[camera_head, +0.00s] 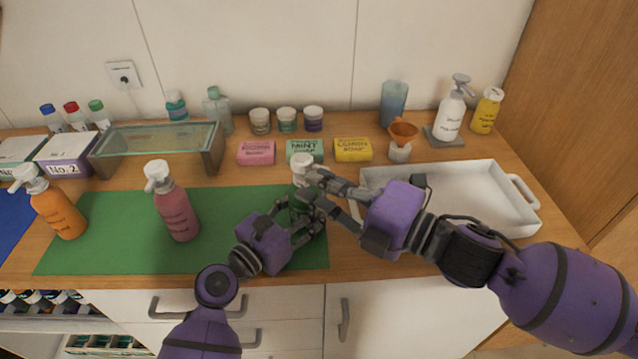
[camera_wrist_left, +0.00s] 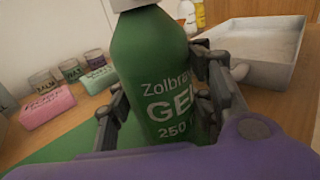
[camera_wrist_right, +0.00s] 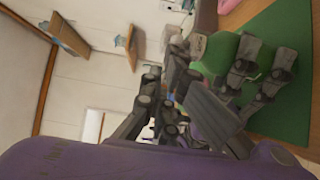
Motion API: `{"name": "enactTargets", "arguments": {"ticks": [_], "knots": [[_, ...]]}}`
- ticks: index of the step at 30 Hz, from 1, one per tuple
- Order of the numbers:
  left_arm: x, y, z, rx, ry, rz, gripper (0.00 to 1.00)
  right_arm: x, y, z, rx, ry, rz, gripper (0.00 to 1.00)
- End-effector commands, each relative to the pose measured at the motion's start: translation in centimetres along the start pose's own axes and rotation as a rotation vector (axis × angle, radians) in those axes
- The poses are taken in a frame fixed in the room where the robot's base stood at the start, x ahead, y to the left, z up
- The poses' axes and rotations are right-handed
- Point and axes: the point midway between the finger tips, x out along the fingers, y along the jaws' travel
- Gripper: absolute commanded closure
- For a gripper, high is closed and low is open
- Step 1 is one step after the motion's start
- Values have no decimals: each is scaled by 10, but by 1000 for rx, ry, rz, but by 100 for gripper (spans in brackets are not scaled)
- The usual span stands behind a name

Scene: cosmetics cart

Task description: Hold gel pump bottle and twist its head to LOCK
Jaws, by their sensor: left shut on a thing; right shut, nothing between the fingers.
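The green gel bottle (camera_head: 299,206) stands upright at the right end of the green mat, largely covered by my grippers. The left wrist view shows its body and GEL label (camera_wrist_left: 165,95) close up. Its white pump head (camera_head: 302,163) is on top, and it also shows in the right wrist view (camera_wrist_right: 197,45). My left gripper (camera_head: 303,212) is shut on the bottle's body, one finger on each side. My right gripper (camera_head: 317,188) is shut and empty, its fingertips beside the pump head; whether they touch it I cannot tell.
A pink pump bottle (camera_head: 177,212) and an orange one (camera_head: 57,210) stand on the left. A white tray (camera_head: 527,222) lies under and behind my right gripper. Soaps, jars and an orange funnel (camera_head: 403,132) stand behind. The green mat (camera_head: 110,252) is mostly clear.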

Motion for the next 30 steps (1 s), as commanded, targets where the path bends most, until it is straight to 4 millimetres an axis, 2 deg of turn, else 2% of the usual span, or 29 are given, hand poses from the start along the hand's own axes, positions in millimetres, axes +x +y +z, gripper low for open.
{"name": "enactTargets", "arguments": {"ticks": [17, 20, 30], "knots": [[0, 0, 1, 0, -3, 1, 92, -4, -1, 2, 0, -3, -3, 100], [0, 0, 1, 0, -3, 0, 92, -14, -2, 3, 1, -4, -3, 100], [0, 0, 1, 0, -2, 0, 92, -69, -2, 5, 3, -3, -4, 100]]}}
